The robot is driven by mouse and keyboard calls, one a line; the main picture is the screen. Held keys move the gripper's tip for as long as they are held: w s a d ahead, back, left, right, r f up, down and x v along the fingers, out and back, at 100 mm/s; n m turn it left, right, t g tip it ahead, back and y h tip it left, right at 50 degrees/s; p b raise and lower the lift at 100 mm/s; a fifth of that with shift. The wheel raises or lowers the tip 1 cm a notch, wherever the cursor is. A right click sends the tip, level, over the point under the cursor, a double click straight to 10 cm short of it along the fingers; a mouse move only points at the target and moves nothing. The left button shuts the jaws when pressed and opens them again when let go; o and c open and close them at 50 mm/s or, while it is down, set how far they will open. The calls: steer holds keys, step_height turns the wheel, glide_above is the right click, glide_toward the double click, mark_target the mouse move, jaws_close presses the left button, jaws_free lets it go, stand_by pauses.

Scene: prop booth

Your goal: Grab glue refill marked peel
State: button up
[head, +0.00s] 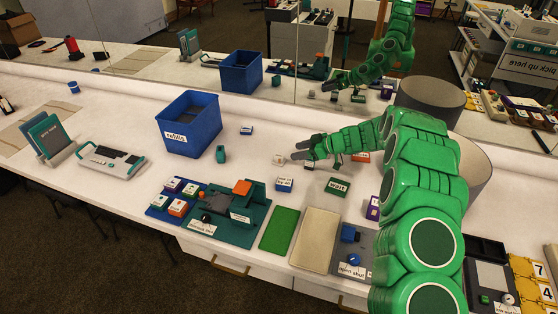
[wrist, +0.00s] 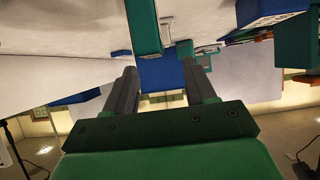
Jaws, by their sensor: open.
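My gripper (head: 301,150) is open and empty above the middle of the white counter, its fingers pointing left. In the wrist view its two dark fingers (wrist: 160,68) stand apart with nothing between them. Several small labelled blocks lie around it: a blue one (head: 285,184) in front, a green one (head: 338,186) front right, an orange one (head: 362,157) to the right, a white one (head: 279,160) just left, and a blue-and-white one (head: 246,129) farther left. Their labels are too small to read surely, so I cannot tell which is marked peel.
A blue bin labelled refills (head: 188,125) stands left of my gripper, with a small green piece (head: 221,154) beside it. A green device (head: 228,212), a green mat (head: 279,230) and a beige mat (head: 315,239) line the front edge. A grey cylinder (head: 474,170) stands right, behind my arm.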

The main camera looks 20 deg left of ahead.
mark_target(280, 156)
steer(key=shift+s+x, duration=0.15)
steer(key=shift+x, duration=1.6)
steer(key=shift+s+x, duration=0.15)
steer(key=shift+x, duration=1.65)
jaws_close()
